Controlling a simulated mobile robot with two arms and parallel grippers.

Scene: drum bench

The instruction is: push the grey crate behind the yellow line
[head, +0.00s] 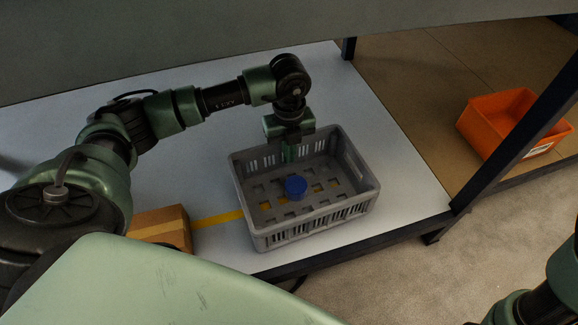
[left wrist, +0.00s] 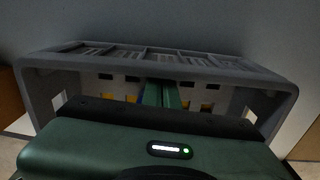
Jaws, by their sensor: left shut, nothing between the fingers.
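The grey crate (head: 312,218) stands upright on the pale bench top, a blue round object (head: 295,187) on its slotted floor. The yellow line (head: 217,218) meets the crate's left side, and yellow shows through holes in its floor, so the crate sits across the line. My left gripper (head: 289,153) points down, shut and empty, with its fingertips inside the crate close to the far wall. I cannot tell whether they touch it. In the left wrist view the fingers (left wrist: 163,94) reach down into the crate (left wrist: 165,57). My right gripper is not in view.
A cardboard box (head: 163,227) stands left of the crate, by the line. The bench top (head: 385,165) is clear behind and right of the crate; its front edge is close to the crate's near side. An orange bin (head: 500,118) sits beyond the dark bench frame at right.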

